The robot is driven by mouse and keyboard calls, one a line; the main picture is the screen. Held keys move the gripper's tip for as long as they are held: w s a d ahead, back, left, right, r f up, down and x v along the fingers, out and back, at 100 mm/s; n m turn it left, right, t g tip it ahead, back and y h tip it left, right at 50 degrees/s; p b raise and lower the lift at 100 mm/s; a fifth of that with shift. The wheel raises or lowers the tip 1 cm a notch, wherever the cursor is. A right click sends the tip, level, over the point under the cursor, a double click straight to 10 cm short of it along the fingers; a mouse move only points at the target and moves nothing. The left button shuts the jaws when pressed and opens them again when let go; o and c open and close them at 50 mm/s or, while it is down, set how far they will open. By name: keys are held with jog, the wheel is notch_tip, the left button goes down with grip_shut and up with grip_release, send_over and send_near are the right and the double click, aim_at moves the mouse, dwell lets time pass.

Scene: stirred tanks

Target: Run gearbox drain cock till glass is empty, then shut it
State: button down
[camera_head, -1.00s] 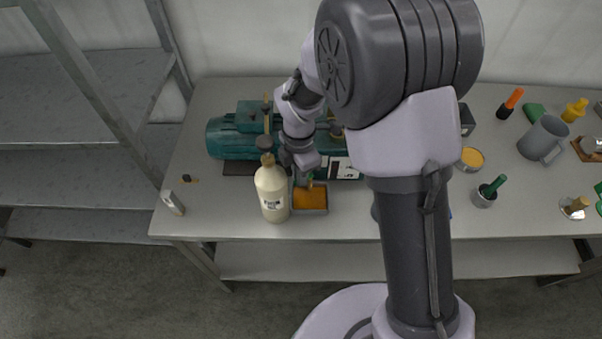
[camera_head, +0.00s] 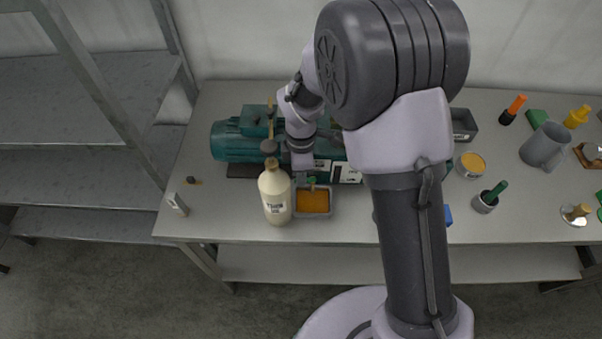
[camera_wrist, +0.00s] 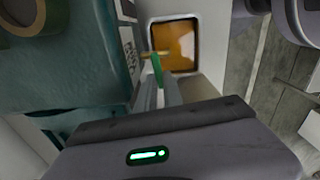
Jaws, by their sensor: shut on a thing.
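The teal gearbox and motor unit (camera_head: 236,142) stands at the back left of the bench, and its teal housing (camera_wrist: 90,70) fills the left of the wrist view. My gripper (camera_wrist: 168,90) is shut on the green lever (camera_wrist: 157,70) of the drain cock. A brass spout (camera_wrist: 151,54) shows just beyond the lever. A grey tray (camera_head: 329,209) sits below and in front of the cock, with amber oil (camera_head: 312,202) in it; the oil also shows in the wrist view (camera_wrist: 178,45). I cannot make out the sight glass or its level.
A cream bottle (camera_head: 274,196) stands close to the left of the tray. A small white box (camera_head: 177,204) is at the bench's left edge. A grey mug (camera_head: 544,146), a yellow-filled tin (camera_head: 471,164) and a cup with a green handle (camera_head: 486,200) stand to the right.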

jog(key=c, duration=1.5)
grip_release()
jog(key=shift+r, duration=0.1)
